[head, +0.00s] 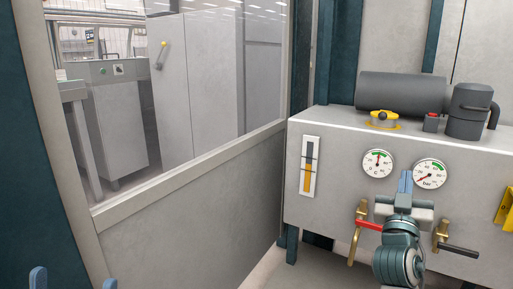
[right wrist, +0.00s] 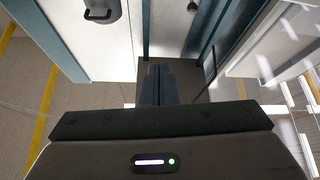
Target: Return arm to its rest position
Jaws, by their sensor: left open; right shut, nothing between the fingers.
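My right arm rises from the bottom right of the head view, in front of the grey cabinet. My right gripper (head: 405,182) points up and away, its fingers shut together with nothing between them, in front of the cabinet face between two dials. In the right wrist view the shut fingers (right wrist: 158,82) show side by side at the centre. My left gripper (head: 74,281) shows only as two blue fingertips at the bottom left edge, wide apart and empty. The rest of the left arm is out of view.
The grey cabinet (head: 330,218) carries a green-marked dial (head: 377,163), another dial (head: 429,174), a red-handled valve (head: 369,225), a black-handled valve (head: 458,250) and a level gauge (head: 310,167). A dark tank (head: 400,92) lies on top. A windowed panel (head: 190,210) stands left.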

